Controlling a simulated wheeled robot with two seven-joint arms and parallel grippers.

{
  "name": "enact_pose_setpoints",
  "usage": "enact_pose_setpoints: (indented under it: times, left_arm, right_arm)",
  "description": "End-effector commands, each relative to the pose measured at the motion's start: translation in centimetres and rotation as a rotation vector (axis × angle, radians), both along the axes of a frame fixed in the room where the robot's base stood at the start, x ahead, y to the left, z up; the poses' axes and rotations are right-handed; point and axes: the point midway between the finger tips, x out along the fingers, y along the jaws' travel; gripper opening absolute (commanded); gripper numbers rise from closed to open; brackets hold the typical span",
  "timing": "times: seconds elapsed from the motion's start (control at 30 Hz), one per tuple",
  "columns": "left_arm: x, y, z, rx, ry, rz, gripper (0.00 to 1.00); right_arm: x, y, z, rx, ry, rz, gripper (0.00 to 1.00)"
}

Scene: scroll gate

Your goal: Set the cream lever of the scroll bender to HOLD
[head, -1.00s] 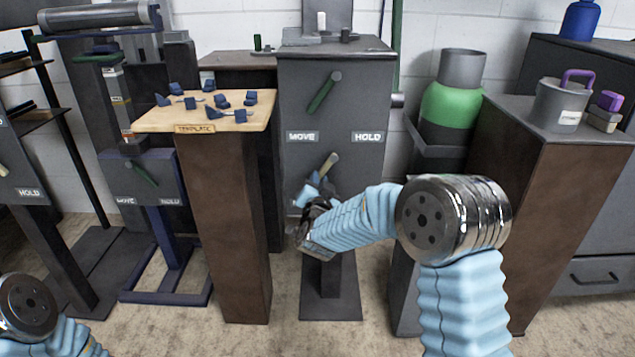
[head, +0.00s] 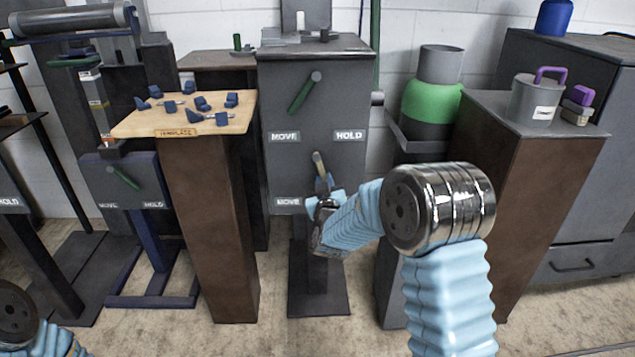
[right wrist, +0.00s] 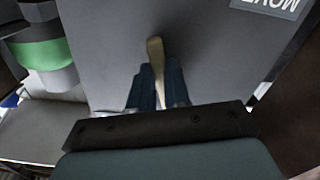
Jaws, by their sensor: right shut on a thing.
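The cream lever (head: 317,161) is low on the front of the grey central cabinet (head: 349,185). It hangs from its upper end and points nearly straight down, leaning slightly right. My right gripper (head: 325,186) is shut on its lower part. In the right wrist view the cream lever (right wrist: 155,52) stands between the two dark blue fingers (right wrist: 158,88). A lower MOVE label (head: 287,202) shows left of the lever; the matching area on the right is hidden by my right arm. My left gripper is out of view; only part of the left arm shows at the lower left.
A green lever (head: 304,94) sits higher on the same cabinet, leaning lower-left, above MOVE (head: 284,137) and HOLD (head: 349,136) labels. A wooden template board (head: 237,111) stands left. A green and grey cylinder (head: 430,107) and a brown cabinet (head: 532,190) stand right.

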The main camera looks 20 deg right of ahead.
Motion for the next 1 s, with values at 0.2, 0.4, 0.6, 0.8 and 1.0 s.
enact_pose_setpoints:
  times: [0.2, 0.4, 0.6, 0.8, 1.0]
  left_arm:
    - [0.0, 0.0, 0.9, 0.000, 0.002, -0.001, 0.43]
    - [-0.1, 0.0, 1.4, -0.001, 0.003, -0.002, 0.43]
    - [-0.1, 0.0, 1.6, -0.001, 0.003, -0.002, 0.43]
    - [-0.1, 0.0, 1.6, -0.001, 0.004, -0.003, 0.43]
    - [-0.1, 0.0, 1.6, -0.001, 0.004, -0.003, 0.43]
  right_arm:
    - [-0.3, -1.0, 0.5, -0.153, 0.046, 0.000, 0.00]
    - [-0.5, -1.6, 0.8, -0.250, 0.074, 0.000, 0.00]
    - [-0.6, -1.9, 1.0, -0.303, 0.089, 0.001, 0.00]
    - [-0.6, -2.0, 1.0, -0.323, 0.093, 0.001, 0.00]
    - [-0.6, -2.0, 1.0, -0.324, 0.094, 0.001, 0.00]
